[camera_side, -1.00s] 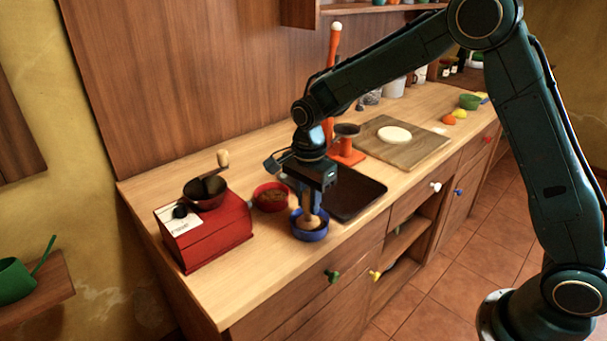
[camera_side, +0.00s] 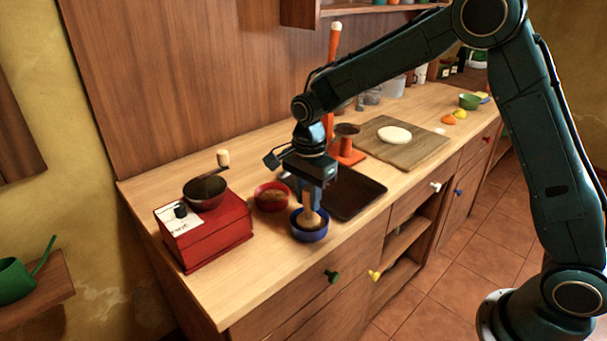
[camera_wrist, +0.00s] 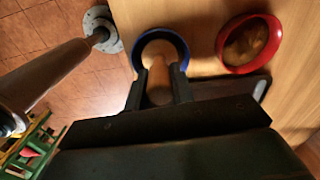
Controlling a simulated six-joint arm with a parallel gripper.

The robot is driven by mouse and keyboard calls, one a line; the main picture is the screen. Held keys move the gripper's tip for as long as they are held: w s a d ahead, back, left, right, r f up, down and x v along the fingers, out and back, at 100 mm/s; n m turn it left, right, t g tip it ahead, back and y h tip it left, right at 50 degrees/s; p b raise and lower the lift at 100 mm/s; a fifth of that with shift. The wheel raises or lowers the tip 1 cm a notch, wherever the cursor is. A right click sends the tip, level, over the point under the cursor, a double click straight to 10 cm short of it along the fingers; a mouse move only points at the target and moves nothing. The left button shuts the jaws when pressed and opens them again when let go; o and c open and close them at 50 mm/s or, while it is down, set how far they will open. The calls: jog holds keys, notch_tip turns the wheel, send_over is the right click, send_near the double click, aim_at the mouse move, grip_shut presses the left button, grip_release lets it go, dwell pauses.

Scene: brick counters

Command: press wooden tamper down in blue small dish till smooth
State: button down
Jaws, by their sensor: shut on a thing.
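The blue small dish (camera_side: 310,234) stands on the wooden counter near its front edge, and its rim also shows in the wrist view (camera_wrist: 184,48). The wooden tamper (camera_side: 308,217) is upright with its wide lower end at the dish's opening; in the wrist view the tamper (camera_wrist: 159,62) covers most of the dish's inside. My gripper (camera_side: 313,196) is directly above the dish, shut on the tamper's handle. In the wrist view both fingers of my gripper (camera_wrist: 159,92) flank the handle. Whether the tamper touches the contents is hidden.
A red bowl (camera_side: 284,206) with brown contents stands just left of the dish. A red grinder (camera_side: 215,236) is farther left. A dark tray (camera_side: 356,196) lies close on the right. A cutting board (camera_side: 428,152) with pale dough (camera_side: 394,134) lies beyond it.

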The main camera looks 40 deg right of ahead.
jog(key=shift+f, duration=0.1)
dwell(0.3)
jog(key=shift+f, duration=0.95)
jog(key=shift+r, duration=1.05)
jog(key=shift+s+d, duration=0.15)
jog(key=shift+s, duration=0.05)
jog(key=shift+f, duration=0.15)
jog(key=shift+f, duration=0.9)
